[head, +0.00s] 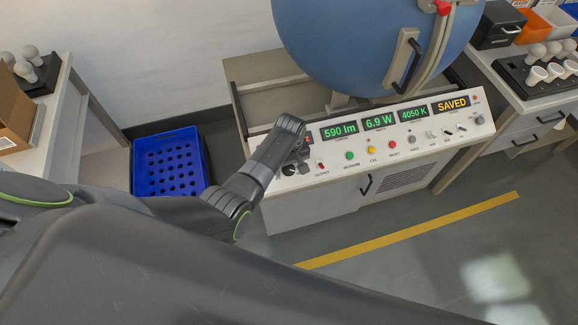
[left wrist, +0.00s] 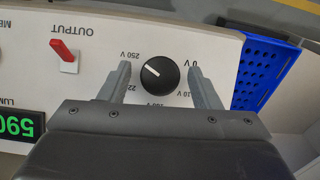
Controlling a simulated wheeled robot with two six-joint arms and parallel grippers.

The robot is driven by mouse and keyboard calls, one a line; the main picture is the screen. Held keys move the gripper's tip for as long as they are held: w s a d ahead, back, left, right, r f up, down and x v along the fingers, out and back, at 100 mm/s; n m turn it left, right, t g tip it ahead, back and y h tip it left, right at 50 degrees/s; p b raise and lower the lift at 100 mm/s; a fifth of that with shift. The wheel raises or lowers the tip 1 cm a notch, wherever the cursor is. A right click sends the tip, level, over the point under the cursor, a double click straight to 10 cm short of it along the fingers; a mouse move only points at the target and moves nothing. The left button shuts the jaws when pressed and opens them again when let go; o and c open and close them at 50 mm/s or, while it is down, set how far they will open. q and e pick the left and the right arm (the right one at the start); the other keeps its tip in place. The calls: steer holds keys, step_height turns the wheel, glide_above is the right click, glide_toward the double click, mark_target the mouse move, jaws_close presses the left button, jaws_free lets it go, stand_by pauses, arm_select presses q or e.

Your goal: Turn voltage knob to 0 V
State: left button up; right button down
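The black voltage knob (left wrist: 159,76) sits on the white panel (left wrist: 100,53), which appears upside down in the left wrist view. Its white pointer mark points to the upper left, toward the 250 V label; the 0 V label is on the right side. My left gripper (left wrist: 159,68) is open, one finger on each side of the knob, with visible gaps between fingers and knob. Some dial labels are partly hidden by the fingers. In the head view the left gripper (head: 295,158) is over the panel's left end, and the knob (head: 289,170) is partly visible. My right gripper is not in view.
A red output switch (left wrist: 64,50) is beside the knob. Displays read 590 lm, 6.9 W, 4050 K and SAVED. A large blue sphere (head: 350,45) stands behind the panel. A blue crate (head: 168,160) is on the floor to the left.

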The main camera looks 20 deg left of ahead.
arm_select(q)
steer(key=c, duration=0.9)
steer(key=shift+o, duration=0.2)
